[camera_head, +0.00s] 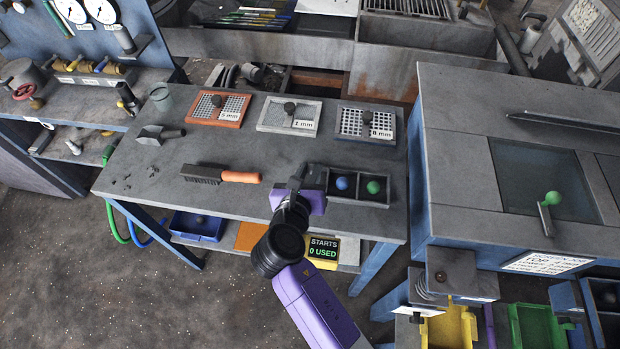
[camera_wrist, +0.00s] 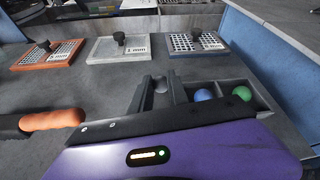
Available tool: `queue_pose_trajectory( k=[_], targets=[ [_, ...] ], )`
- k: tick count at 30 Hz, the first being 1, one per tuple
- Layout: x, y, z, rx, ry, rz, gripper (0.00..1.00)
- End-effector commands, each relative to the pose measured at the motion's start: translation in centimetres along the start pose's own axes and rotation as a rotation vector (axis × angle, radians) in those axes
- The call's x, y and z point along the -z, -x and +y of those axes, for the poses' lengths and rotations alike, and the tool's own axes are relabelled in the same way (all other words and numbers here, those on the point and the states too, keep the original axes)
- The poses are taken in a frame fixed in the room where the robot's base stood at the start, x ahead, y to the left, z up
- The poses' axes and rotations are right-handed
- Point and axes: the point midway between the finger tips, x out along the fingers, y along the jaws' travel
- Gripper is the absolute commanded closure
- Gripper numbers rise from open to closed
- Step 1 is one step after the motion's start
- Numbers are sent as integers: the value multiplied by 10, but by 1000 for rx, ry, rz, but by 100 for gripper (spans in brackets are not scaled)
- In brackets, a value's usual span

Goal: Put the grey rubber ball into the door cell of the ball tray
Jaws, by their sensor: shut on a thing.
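My gripper (camera_head: 297,183) is over the bench at the left end of the ball tray (camera_head: 358,203). In the wrist view my gripper (camera_wrist: 160,86) is shut on a grey ball (camera_wrist: 160,87), seen between its two fingers. The ball is hidden in the head view. The tray holds a blue ball (camera_head: 342,183) and a green ball (camera_head: 373,187) in cells to the right of my gripper. My gripper hides the tray's left part, so I cannot tell whether the grey ball is inside a cell or above it.
Three framed screens (camera_head: 290,116) with dark knobs lie along the bench's back. A brush with an orange handle (camera_head: 240,177) and a scoop (camera_head: 160,134) lie left of my gripper. The grey machine (camera_head: 455,170) stands right of the bench. The bench front has free room.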

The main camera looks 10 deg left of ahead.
Motion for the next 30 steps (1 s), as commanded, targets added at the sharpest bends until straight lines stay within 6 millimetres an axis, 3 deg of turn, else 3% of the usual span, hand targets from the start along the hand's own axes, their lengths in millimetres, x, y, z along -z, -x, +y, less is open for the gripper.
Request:
queue_pose_trajectory(
  k=[9, 30],
  targets=[
    [33, -13, 7, 0, 1, 2, 100],
    [44, -18, 9, 0, 1, 1, 100]
  ],
)
